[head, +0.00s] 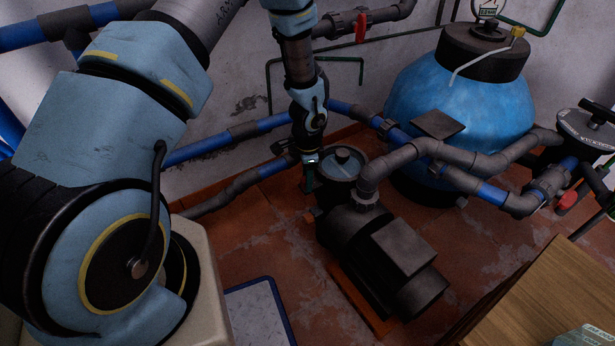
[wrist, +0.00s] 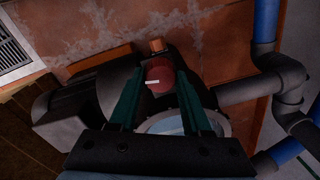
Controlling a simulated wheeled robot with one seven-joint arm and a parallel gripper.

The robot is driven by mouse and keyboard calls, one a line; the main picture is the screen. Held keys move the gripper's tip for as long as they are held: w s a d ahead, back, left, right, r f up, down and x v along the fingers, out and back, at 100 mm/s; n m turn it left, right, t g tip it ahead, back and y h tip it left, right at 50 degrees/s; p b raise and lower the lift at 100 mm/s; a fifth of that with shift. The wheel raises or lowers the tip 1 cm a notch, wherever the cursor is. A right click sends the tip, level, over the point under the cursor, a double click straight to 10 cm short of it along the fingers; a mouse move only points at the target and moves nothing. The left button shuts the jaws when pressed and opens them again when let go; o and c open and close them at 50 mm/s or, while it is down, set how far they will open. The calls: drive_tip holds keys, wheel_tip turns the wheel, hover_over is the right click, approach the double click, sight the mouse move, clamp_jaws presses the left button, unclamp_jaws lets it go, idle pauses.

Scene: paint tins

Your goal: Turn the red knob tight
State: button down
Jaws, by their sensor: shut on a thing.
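The red knob (wrist: 160,76) is round with a small white mark, and in the wrist view it sits on the side of the dark pump body (wrist: 75,98). My gripper (wrist: 160,80) has green fingers, one on each side of the knob, and is shut on it. In the head view my gripper (head: 309,172) reaches down beside the pump (head: 375,250). The knob is hidden there behind my arm and the pump.
A clear-lidded strainer (head: 343,163) stands close by my gripper. Grey and blue pipes (head: 400,140) run to a blue tank (head: 460,92). A red-handled valve (head: 361,27) is on the wall above. A wooden table (head: 545,290) is at the front right. Open tiled floor (head: 240,235) lies left of the pump.

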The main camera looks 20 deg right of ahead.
drive_tip(key=c, duration=0.6)
unclamp_jaws()
drive_tip(key=r, duration=0.5)
drive_tip(key=r+p, duration=0.1)
drive_tip(key=r, duration=0.4)
drive_tip(key=shift+s+r, duration=0.2)
drive_tip(key=shift+r, duration=0.2)
